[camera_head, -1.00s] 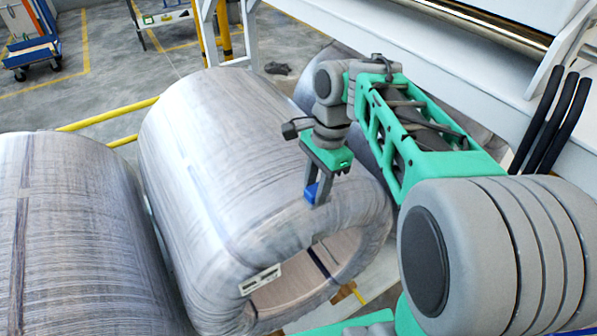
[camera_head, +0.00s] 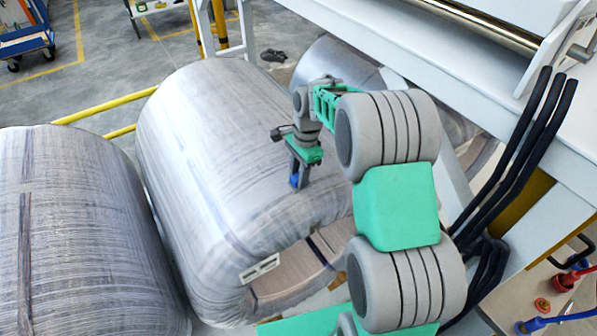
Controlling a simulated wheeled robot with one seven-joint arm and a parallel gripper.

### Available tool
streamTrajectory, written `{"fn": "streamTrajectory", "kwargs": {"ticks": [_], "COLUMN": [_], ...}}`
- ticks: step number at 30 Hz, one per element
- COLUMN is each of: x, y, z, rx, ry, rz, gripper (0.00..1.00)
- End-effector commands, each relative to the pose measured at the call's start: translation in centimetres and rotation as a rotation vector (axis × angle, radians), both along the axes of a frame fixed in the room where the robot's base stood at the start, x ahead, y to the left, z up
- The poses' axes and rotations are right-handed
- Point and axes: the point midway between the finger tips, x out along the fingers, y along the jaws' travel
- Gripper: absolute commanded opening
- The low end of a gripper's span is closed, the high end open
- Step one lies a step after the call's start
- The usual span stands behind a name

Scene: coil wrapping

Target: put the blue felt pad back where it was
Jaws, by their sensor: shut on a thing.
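The blue felt pad (camera_head: 294,181) is small and sits between the fingertips of my gripper (camera_head: 298,176), which is shut on it. The gripper points down over the upper right part of the middle wrapped coil (camera_head: 205,150), near the edge of its open end. I cannot tell whether the pad touches the coil's wrap. Part of the pad is hidden by the fingers.
Another wrapped coil (camera_head: 80,230) lies close on the left, and a third (camera_head: 335,65) is partly hidden behind my arm. A white machine frame (camera_head: 480,75) with black hoses (camera_head: 525,150) stands at the right. Yellow rails (camera_head: 105,105) run behind the coils. Tools lie at the lower right.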

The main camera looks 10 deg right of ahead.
Motion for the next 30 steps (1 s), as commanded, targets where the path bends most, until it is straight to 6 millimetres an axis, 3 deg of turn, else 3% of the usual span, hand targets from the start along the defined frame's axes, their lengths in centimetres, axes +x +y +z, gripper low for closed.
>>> {"fn": "streamTrajectory", "kwargs": {"ticks": [9, 10, 17, 25, 30], "x": [0.0, 0.0, 0.0, 0.0, 0.3], "y": [0.0, 0.0, 0.0, 0.0, -0.3], "z": [-0.4, -0.3, -0.3, -0.1, 1.9], "rx": [0.001, 0.0, 0.0, 0.0, 0.0], "ry": [-0.002, -0.002, -0.002, -0.002, -0.007], "rz": [0.0, 0.0, 0.0, 0.0, -0.001], "gripper": [0.0, 0.32, 0.51, 0.52, 0.52]}}
